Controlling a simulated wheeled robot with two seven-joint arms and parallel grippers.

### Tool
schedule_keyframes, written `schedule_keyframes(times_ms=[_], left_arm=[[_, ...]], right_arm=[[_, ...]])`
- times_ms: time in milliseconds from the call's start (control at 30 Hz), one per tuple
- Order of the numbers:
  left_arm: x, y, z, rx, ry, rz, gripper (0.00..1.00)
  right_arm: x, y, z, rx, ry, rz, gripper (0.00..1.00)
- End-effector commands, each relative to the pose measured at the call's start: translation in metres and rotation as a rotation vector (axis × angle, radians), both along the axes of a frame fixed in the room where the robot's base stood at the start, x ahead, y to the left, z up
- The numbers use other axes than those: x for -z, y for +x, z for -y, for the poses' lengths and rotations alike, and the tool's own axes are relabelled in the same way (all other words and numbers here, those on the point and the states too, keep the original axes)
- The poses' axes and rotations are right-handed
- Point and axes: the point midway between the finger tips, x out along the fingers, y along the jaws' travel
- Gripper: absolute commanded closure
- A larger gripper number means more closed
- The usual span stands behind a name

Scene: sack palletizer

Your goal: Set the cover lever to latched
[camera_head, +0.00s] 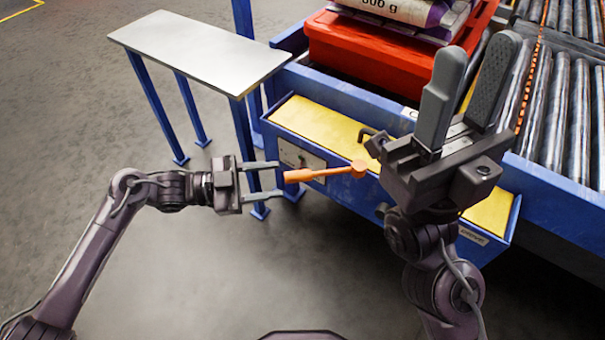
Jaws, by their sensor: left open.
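The cover lever (325,173) is orange, with a thicker grip at its left end and a round hub at its right end. It sticks out roughly level to the left along the front of the yellow-topped cover (318,127). My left gripper (278,179) is open, its two fingers pointing right, with their tips just beside the lever's grip end. I cannot tell whether they touch it. My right gripper (475,85) is large in the foreground, fingers pointing up and apart, with nothing between them. It hides part of the cover to the right of the hub.
A grey-topped side table (200,50) on blue legs stands at the upper left. A red crate (385,52) with sacks on it sits on the blue-framed roller conveyor (560,120). A small dark hook (372,137) is near the hub. The floor at lower left is clear.

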Motion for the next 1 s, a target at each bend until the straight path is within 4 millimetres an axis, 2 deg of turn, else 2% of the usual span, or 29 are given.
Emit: schedule_keyframes(times_ms=[200, 400, 567, 800, 1000], left_arm=[[0.001, 0.004, 0.036, 0.001, -0.003, 0.003, 0.56], [0.001, 0.009, 0.062, 0.000, -0.002, 0.002, 0.56], [0.001, 0.010, 0.071, -0.001, 0.001, 0.001, 0.56], [0.000, 0.010, 0.072, -0.003, 0.001, 0.001, 0.56], [0.000, 0.010, 0.072, -0.003, 0.001, 0.002, 0.81]], right_arm=[[0.005, 0.000, 0.000, 0.001, -0.001, 0.009, 0.62], [0.008, 0.000, 0.000, 0.001, -0.002, 0.015, 0.62], [0.008, 0.000, 0.000, 0.002, -0.003, 0.019, 0.62], [0.007, 0.000, -0.001, 0.002, -0.003, 0.019, 0.62], [0.007, 0.000, 0.000, 0.002, -0.003, 0.018, 0.62]])
